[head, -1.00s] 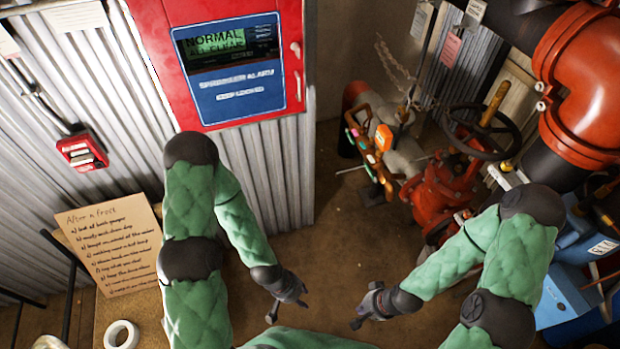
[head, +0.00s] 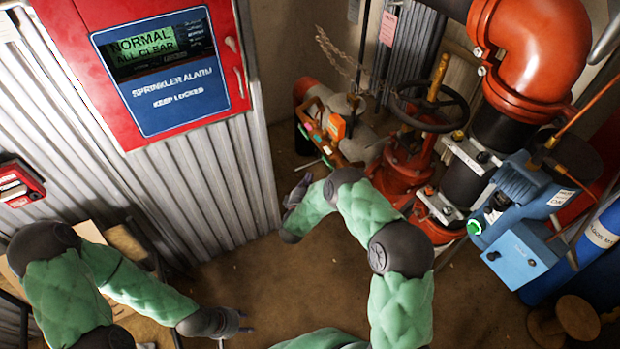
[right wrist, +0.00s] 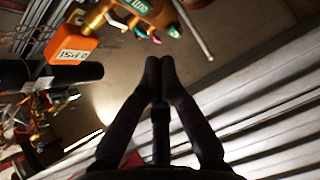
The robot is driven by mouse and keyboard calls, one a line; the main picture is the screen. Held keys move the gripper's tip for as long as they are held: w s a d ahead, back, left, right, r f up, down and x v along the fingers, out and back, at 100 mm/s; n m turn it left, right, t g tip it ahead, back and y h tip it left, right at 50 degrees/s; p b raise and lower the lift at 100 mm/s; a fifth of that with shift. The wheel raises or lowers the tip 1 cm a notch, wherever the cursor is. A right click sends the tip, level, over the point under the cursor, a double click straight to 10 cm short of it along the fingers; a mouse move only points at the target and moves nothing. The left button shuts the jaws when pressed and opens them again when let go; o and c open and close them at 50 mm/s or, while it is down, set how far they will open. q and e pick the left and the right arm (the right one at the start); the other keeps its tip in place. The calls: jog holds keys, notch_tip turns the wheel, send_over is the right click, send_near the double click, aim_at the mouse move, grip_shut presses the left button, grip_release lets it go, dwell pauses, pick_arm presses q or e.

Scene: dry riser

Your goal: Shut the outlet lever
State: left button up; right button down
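In the head view, an orange and grey pipe outlet (head: 347,140) lies low near the back wall, with a brass-coloured bar carrying small coloured parts (head: 318,135) along it. I cannot tell for certain which part is the outlet lever. My right gripper (head: 297,192) is in front of this outlet, apart from it. In the right wrist view, its fingertips (right wrist: 159,66) meet with nothing between them. Above them there are a brass-coloured part with a green label (right wrist: 135,8) and an orange gauge box (right wrist: 73,50). My left gripper (head: 247,322) is low over the floor; its fingers are too small to judge.
A red alarm cabinet (head: 90,90) hangs on the corrugated wall at left. A red valve with a dark handwheel (head: 428,105), large red pipes (head: 535,50) and a blue motor unit (head: 520,190) crowd the right. Bare floor (head: 270,265) is free between.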

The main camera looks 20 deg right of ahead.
aim_at(326, 162)
jog(key=shift+n+h, duration=0.3)
jog(key=shift+h, duration=0.3)
jog(key=w+d+b, duration=0.1)
jog(key=d, duration=0.1)
jog(key=w+d+b, duration=0.1)
jog(key=w+d, duration=0.1)
jog(key=d, duration=0.1)
jog(key=w+d+f+b, duration=0.1)
jog(key=d, duration=0.2)
jog(key=shift+w+b, duration=0.2)
jog(key=shift+b, duration=0.2)
jog(key=s+a+f+b, duration=0.1)
jog(key=s+a+f, duration=0.1)
jog(key=a+f, duration=0.2)
jog(key=shift+s+a+f, duration=0.25)
jog(key=shift+a+f, duration=0.05)
jog(key=shift+a, duration=0.5)
dwell(0.4)
